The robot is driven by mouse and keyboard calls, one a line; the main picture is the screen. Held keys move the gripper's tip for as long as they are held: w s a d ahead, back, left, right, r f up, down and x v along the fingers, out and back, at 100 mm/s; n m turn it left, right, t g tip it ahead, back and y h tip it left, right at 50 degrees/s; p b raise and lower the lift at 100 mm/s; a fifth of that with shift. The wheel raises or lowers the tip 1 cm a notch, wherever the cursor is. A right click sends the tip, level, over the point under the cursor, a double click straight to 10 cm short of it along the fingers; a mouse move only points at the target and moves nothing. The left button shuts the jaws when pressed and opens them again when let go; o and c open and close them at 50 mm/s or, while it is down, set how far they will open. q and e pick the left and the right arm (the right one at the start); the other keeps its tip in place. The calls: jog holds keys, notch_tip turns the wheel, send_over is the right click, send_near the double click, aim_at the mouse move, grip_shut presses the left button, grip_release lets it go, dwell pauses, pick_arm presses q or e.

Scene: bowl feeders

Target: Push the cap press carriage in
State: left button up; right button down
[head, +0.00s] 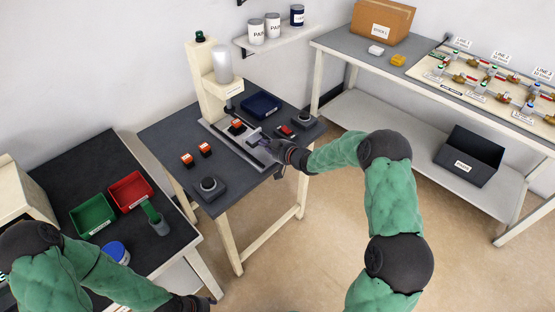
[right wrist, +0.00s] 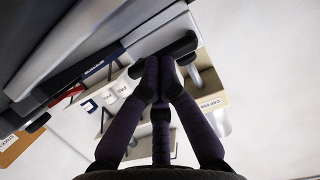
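The cap press (head: 208,85) stands on the dark middle table. Its carriage (head: 238,127) lies on the pale slide below the head and bears an orange-red piece. My right gripper (head: 262,142) is at the front end of the slide. In the right wrist view my right gripper (right wrist: 163,62) has its dark fingers drawn together, with tips at a black bar (right wrist: 185,46), apparently the carriage handle. I cannot tell whether they touch it. My left gripper (head: 204,302) is at the bottom edge, away from the press; its fingers are too unclear to read.
A blue tray (head: 261,105) lies beside the press. Two dark button boxes (head: 209,186) (head: 305,118) stand at the table's front left and right. Loose orange-red pieces (head: 188,159) lie left of the slide. Another bench (head: 345,45) stands at the right.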

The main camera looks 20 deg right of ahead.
aim_at(253, 138)
jog(key=shift+w+a, duration=0.3)
jog(key=shift+w, duration=0.45)
jog(key=shift+w+a, duration=0.3)
jog(key=shift+w, duration=0.4)
jog(key=p+v, duration=0.4)
jog(key=v, duration=0.8)
jog(key=shift+s+f, duration=0.3)
jog(key=shift+s, duration=0.05)
